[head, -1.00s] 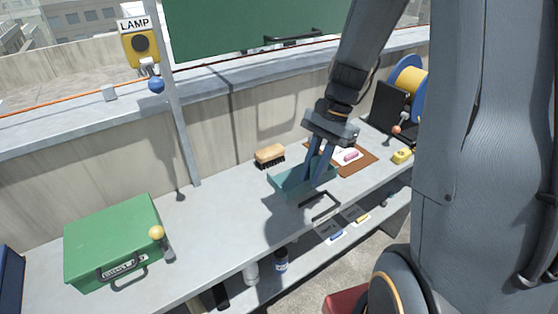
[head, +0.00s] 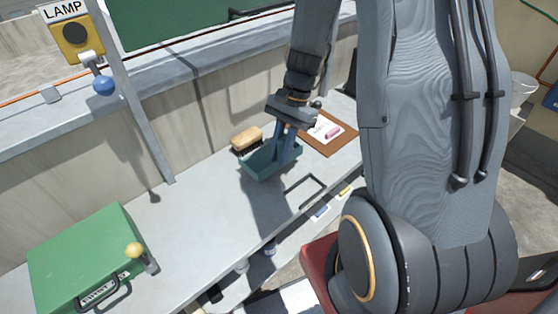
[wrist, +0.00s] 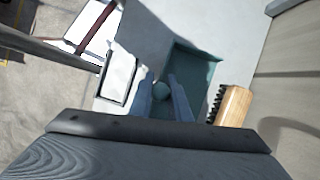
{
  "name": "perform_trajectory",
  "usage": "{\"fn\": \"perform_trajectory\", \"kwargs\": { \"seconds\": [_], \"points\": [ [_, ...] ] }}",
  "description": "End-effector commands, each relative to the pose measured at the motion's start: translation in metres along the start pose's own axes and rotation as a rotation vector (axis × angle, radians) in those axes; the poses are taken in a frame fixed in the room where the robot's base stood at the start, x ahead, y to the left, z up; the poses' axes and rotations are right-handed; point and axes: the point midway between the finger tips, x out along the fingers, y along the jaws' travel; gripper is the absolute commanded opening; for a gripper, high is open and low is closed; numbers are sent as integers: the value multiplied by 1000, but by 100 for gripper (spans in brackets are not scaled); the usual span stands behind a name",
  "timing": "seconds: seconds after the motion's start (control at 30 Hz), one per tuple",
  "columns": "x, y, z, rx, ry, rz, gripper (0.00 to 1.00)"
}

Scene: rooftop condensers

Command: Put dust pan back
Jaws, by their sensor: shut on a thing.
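The teal dust pan (head: 257,169) is an open shallow tray over the grey bench, beside the brush, in the head view. I cannot tell whether the pan's underside touches the bench. Part of the pan is hidden by the fingers.
A wooden brush with dark bristles (head: 247,140) stands close behind the pan. A brown board with paper (head: 329,133) lies to the right. A green case (head: 88,259) stands at left; bare bench lies between.

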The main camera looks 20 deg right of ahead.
Motion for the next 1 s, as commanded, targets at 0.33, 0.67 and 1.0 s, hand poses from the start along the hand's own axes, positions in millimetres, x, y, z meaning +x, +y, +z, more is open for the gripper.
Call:
{"fn": "perform_trajectory", "kwargs": {
  "seconds": [0.33, 0.67, 1.0],
  "points": [
    [34, 1, -13, -1, 0, 2, 0],
    [36, 0, -14, -1, 0, 2, 0],
    [37, 0, -14, -1, 0, 2, 35]
  ]
}}
